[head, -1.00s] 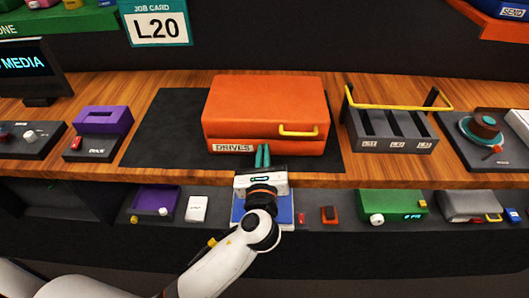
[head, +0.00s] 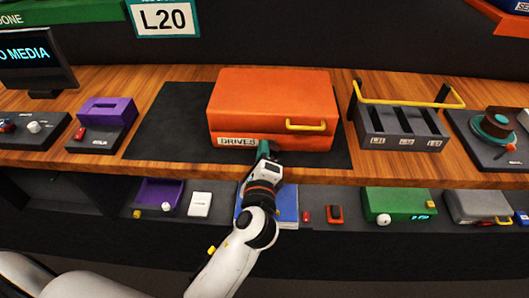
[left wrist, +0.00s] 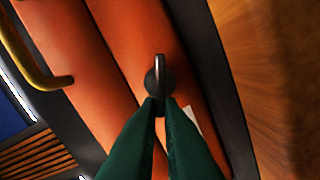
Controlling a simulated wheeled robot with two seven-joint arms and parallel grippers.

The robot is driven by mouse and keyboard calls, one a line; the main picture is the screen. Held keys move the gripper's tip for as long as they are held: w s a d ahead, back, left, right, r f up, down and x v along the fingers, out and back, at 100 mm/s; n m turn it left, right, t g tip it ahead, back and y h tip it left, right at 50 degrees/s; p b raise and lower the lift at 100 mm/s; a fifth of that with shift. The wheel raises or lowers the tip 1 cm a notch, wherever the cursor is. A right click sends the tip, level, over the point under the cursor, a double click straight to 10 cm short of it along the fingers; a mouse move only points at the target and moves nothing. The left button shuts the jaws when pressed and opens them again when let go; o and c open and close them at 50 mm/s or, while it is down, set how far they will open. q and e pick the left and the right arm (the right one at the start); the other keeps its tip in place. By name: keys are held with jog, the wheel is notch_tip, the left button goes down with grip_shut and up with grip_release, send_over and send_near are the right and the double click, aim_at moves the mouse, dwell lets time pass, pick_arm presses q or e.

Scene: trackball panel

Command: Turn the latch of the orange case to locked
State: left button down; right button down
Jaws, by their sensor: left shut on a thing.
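The orange case (head: 272,95) lies closed on a dark mat on the wooden counter, with a yellow handle (head: 306,126) and a "DRIVES" label (head: 237,142) on its front. In the left wrist view, the latch (left wrist: 159,75) is a dark round knob with a raised fin on the case's front. My left gripper (head: 264,148) is at the case's front, just right of the label. Its green fingertips (left wrist: 161,103) are shut on the latch fin, which stands slanted to the case's seam. In the head view the fingers hide the latch. My right gripper is not in view.
A dark rack (head: 400,125) with a yellow bar stands right of the case. A purple box (head: 105,110) on a dark base stands to the left. The lower shelf holds a blue item (head: 285,205) behind my left arm and a green box (head: 398,203).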

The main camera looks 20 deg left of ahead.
pick_arm(q)
jog(key=n+b, duration=0.1)
jog(key=n, duration=0.1)
jog(key=f+n+b, duration=0.1)
jog(key=n, duration=0.1)
jog(key=shift+a+n, duration=0.1)
jog(key=shift+n, duration=0.3)
dwell(0.4)
jog(key=c, duration=1.6)
grip_release()
